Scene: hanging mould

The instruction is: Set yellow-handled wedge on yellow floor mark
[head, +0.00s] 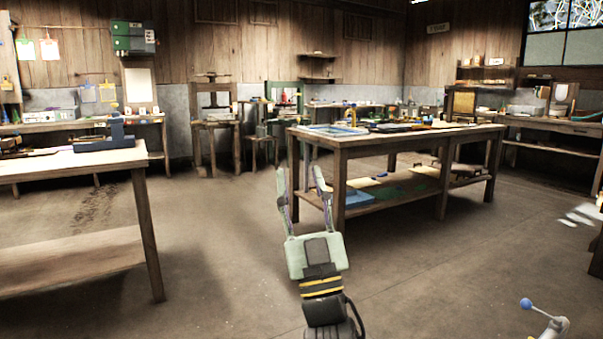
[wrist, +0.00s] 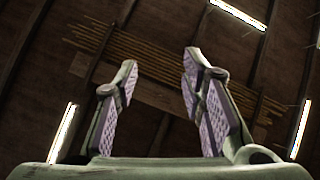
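My gripper (head: 301,183) is open and empty in the head view, raised in front of me above the bare floor. In the wrist view its two fingers (wrist: 160,85) stand apart with nothing between them, pointing up at the ceiling. I cannot make out a yellow-handled wedge in either view. I cannot make out a yellow floor mark on the floor that shows.
A workbench (head: 340,143) with a lower shelf stands just beyond my gripper, to the right. Another table (head: 75,161) stands at the left. A blue-knobbed lever (head: 545,320) shows at the lower right. The floor (head: 225,265) between is open.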

